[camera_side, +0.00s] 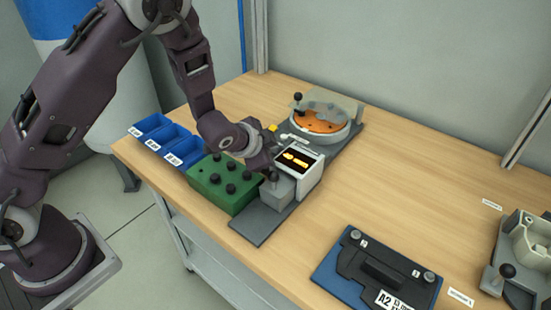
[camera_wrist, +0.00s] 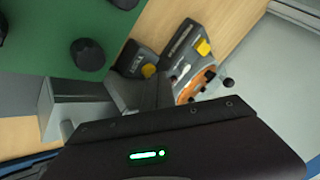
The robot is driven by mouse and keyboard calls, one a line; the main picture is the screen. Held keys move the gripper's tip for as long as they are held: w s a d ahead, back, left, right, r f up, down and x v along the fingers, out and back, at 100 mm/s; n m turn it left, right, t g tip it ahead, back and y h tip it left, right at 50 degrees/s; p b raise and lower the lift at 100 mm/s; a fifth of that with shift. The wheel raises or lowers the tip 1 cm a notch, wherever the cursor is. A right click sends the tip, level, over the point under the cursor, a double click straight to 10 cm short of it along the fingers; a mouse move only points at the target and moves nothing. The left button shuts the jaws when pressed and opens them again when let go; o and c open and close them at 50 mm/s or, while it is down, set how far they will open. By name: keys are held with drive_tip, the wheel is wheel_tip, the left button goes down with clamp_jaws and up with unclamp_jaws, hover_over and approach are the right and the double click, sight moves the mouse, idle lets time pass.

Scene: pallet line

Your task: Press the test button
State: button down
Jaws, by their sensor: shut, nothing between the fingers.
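A white test unit with a lit orange display (camera_side: 299,158) stands on a grey base plate (camera_side: 258,222) in the middle of the bench. My gripper (camera_side: 268,172) is shut and empty, low beside the left of this unit and next to a grey block (camera_side: 277,190). In the wrist view my gripper (camera_wrist: 135,93) partly covers the things behind it. A small yellow part (camera_side: 272,127) shows behind the unit. The wrist view shows two yellow parts, one nearer (camera_wrist: 149,71) and one farther (camera_wrist: 203,47). I cannot tell which part is the test button, or whether my fingertips touch anything.
A green block with several black knobs (camera_side: 223,184) stands close left of my gripper, with blue bins (camera_side: 155,123) beyond it. A round orange fixture (camera_side: 320,122) with a clear cover is behind. A blue-and-black fixture (camera_side: 377,270) lies in front. The bench's right middle is clear.

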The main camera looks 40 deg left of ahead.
drive_tip(key=shift+r, duration=0.5)
wheel_tip(320, 180, up, 5)
drive_tip(key=shift+r, duration=0.1)
idle(0.3)
idle(0.4)
drive_tip(key=s+a+r+n+g, duration=0.1)
drive_tip(key=s+a+r+n, duration=0.15)
drive_tip(key=s+r, duration=0.45)
drive_tip(key=s+r+n+g, duration=0.1)
drive_tip(key=s+r, duration=0.3)
drive_tip(key=s, duration=0.9)
drive_tip(key=s+r+n+g+h, duration=0.1)
drive_tip(key=s+r+n, duration=0.3)
drive_tip(key=s, duration=0.9)
drive_tip(key=shift+a+r+g, duration=0.15)
drive_tip(key=shift+r+g, duration=0.15)
drive_tip(key=shift+r, duration=0.2)
